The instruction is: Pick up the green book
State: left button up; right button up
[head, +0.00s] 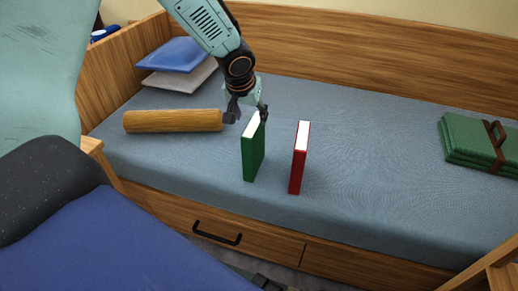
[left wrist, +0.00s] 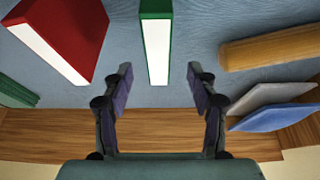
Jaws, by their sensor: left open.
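The green book (head: 253,152) stands upright on the grey-blue mattress, its pale page edge facing up. In the left wrist view the green book (left wrist: 156,45) shows its page edge, ahead of the fingers and roughly between their lines. My left gripper (head: 246,112) is at the top of the green book in the head view. Its two fingers are spread, and in the left wrist view the left gripper (left wrist: 160,80) has nothing between its fingertips. I cannot tell whether a finger touches the book. My right gripper is not in view.
A red book (head: 298,158) stands upright just right of the green one. A wooden cylinder (head: 172,121) lies to the left. Blue and white cushions (head: 180,60) are at the back left. A folded green blanket (head: 470,142) lies at the right. The mattress between is clear.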

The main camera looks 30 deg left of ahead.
aim_at(253, 126)
pick_arm(q)
jog(key=b+x, duration=0.2)
jog(key=x, duration=0.3)
jog(key=shift+d+f, duration=0.1)
jog(key=shift+f, duration=0.35)
jog(key=shift+w+f, duration=0.25)
jog(key=shift+f, duration=0.2)
jog(key=shift+r, duration=0.1)
jog(key=shift+f, duration=0.3)
grip_shut()
dwell(0.5)
